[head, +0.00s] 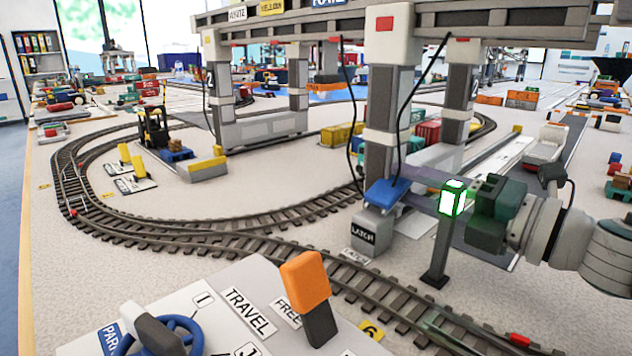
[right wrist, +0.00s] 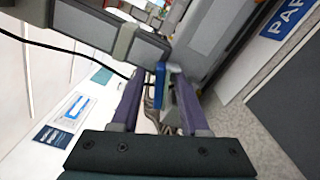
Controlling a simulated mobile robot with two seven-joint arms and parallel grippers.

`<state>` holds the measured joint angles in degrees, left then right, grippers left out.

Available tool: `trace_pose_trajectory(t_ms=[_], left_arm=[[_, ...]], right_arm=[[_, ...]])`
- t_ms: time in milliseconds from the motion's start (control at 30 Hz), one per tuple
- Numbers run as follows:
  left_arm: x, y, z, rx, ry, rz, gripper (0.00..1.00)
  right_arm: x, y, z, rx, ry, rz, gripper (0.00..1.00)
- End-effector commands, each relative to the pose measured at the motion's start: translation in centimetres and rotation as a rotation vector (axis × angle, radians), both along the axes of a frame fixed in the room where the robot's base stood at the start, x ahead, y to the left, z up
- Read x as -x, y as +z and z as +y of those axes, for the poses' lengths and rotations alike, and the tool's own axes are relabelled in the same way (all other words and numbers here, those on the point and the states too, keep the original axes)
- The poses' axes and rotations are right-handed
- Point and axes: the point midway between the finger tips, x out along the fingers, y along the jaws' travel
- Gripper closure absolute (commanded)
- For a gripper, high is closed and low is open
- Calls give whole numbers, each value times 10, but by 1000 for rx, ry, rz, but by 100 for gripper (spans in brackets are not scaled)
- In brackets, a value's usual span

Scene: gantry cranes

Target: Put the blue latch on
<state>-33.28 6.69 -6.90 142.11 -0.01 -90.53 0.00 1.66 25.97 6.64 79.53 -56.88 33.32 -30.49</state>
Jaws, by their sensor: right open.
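The blue latch (head: 386,194) is a tilted blue flap on top of a grey block (head: 368,232) labelled LATCH, at the foot of the near crane leg. My right gripper (head: 412,182) comes in from the right, with its purple fingers reaching to the latch. In the right wrist view, my right gripper (right wrist: 157,78) is open, and the blue latch (right wrist: 160,84) shows edge-on between the fingertips. I cannot tell whether a finger touches it. The fingers partly hide the latch's right side. My left gripper is not in view.
A green-lit lamp (head: 453,197) on a post stands close to my right gripper. Black cables (head: 412,105) hang beside the crane leg (head: 387,90). Curved track (head: 200,233) runs in front. A console with an orange-topped lever (head: 305,285) and blue wheel (head: 172,328) fills the near edge.

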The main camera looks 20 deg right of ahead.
Motion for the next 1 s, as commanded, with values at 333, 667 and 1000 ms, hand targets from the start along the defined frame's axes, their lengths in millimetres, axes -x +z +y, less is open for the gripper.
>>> trace_pose_trajectory(t_ms=[333,667,1000], left_arm=[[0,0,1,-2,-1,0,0],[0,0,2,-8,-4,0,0],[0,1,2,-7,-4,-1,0]], right_arm=[[0,0,0,0,0,0,91],[0,0,0,1,0,0,100],[-1,-9,-5,-170,-1,73,100]])
